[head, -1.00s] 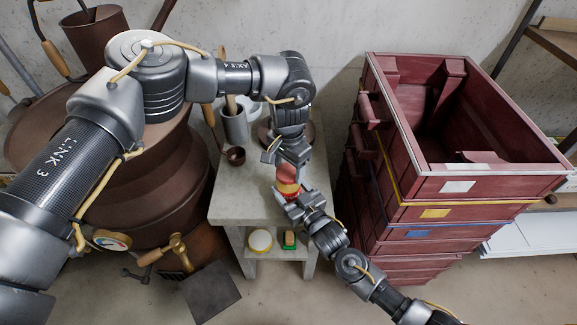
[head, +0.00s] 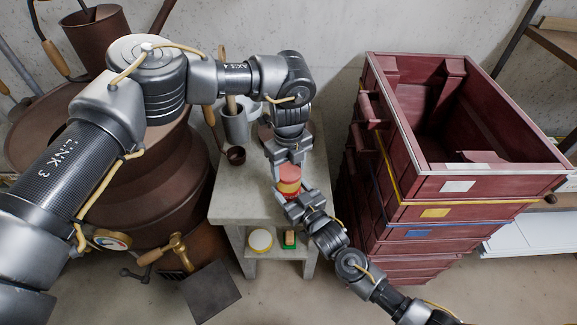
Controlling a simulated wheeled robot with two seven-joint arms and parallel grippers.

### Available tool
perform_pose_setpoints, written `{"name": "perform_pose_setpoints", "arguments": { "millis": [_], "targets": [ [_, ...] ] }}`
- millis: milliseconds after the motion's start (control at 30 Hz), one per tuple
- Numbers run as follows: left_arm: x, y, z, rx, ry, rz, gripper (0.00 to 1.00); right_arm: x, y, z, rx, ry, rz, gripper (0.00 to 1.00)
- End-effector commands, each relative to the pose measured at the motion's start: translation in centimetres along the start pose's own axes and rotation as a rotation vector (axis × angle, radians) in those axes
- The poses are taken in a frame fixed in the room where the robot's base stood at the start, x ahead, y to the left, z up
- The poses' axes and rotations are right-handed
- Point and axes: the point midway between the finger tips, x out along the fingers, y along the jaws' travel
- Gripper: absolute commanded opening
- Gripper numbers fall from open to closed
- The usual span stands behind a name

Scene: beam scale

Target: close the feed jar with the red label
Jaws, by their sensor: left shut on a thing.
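The feed jar (head: 289,186) is a small round jar with a yellow band and some red below it, over the front part of the grey table. A reddish lid (head: 289,171) sits at its top, between the fingers of my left gripper (head: 289,167), which reaches down from above and is shut on it. I cannot tell whether the lid is fully seated. My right gripper (head: 294,196) comes from the lower right and is shut around the lower part of the jar, hiding much of its side and base.
The grey table (head: 238,200) also carries a small brown cup (head: 236,155) and a grey container (head: 235,125). Stacked red crates (head: 440,185) stand close on the right; a large brown vessel (head: 165,190) stands left.

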Motion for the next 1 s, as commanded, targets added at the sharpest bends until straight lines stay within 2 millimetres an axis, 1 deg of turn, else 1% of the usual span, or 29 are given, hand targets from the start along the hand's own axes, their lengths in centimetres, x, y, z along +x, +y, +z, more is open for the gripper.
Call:
{"name": "perform_pose_setpoints", "arguments": {
  "millis": [33, 200, 300, 400, 533, 567, 700, 1000],
  "targets": [
    [-0.03, 0.00, 0.08, 0.113, -0.003, 0.000, 0.34, -0.02, -0.01, 0.02, 0.000, 0.000, 0.000, 0.00],
    [-0.05, -0.05, 0.07, 0.547, -0.003, -0.001, 0.34, -0.02, -0.02, 0.01, 0.000, 0.000, -0.001, 0.00],
    [-0.01, -0.02, 0.06, 0.771, -0.003, 0.000, 0.34, -0.02, -0.02, 0.01, 0.000, 0.000, -0.001, 0.00],
    [0.02, -0.06, 0.01, 0.917, -0.003, -0.001, 0.34, -0.02, -0.03, 0.02, 0.000, 0.000, -0.001, 0.00],
    [0.03, -0.07, -0.01, 0.906, -0.002, -0.002, 0.34, -0.02, -0.04, 0.02, 0.000, 0.000, -0.001, 0.00],
    [0.03, -0.07, -0.01, 0.906, -0.002, -0.002, 0.64, -0.02, -0.04, 0.02, 0.000, 0.000, -0.001, 0.00],
    [0.03, -0.06, -0.02, 0.905, -0.001, -0.002, 0.82, -0.02, -0.05, 0.02, 0.000, 0.000, -0.001, 0.00],
    [-0.04, -0.05, -0.02, 0.903, -0.001, -0.002, 0.83, -0.01, -0.04, 0.02, 0.000, -0.001, -0.001, 0.00]
  ]
}}
